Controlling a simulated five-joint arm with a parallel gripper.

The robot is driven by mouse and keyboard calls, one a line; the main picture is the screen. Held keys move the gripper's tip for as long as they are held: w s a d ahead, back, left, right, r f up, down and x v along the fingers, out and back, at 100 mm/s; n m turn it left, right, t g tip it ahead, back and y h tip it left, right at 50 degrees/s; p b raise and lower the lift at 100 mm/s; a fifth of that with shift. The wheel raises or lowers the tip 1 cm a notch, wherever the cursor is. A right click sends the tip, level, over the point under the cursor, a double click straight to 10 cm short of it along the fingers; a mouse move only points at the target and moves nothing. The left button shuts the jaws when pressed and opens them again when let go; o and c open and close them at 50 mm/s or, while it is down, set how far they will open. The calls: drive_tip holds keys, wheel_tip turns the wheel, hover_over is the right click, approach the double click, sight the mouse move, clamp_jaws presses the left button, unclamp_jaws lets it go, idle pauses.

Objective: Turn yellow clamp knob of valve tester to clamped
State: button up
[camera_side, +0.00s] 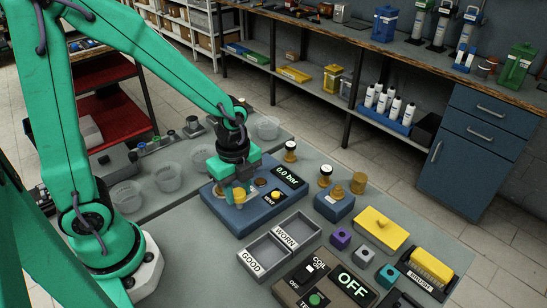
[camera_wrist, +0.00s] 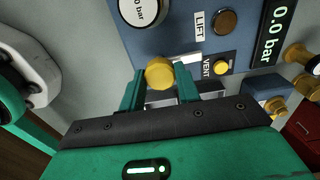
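The valve tester (camera_side: 262,211) is a blue box on the grey bench, with a display (camera_side: 287,176) reading 0.0 bar. Its yellow clamp knob (camera_side: 239,197) is at the front left of its top; the knob (camera_wrist: 159,73) also shows in the wrist view. My gripper (camera_side: 237,190) points down at the knob. In the wrist view its two green fingers (camera_wrist: 160,85) flank the knob, one on each side, with no clear gap. The knob's underside and any marking beside it are hidden. A smaller yellow VENT button (camera_wrist: 222,68) and a brown LIFT button (camera_wrist: 224,22) are on the panel.
Clear cups (camera_side: 168,178) stand left of the tester. A blue block with brass fittings (camera_side: 334,205) stands right. A yellow-lidded box (camera_side: 380,232) is farther right.

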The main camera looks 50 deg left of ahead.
drive_tip(key=shift+c, duration=1.2)
drive_tip(key=shift+n, duration=0.5)
drive_tip(key=n, duration=0.3)
drive_tip(key=shift+n, duration=0.4)
drive_tip(key=n, duration=1.3)
drive_tip(key=o, duration=1)
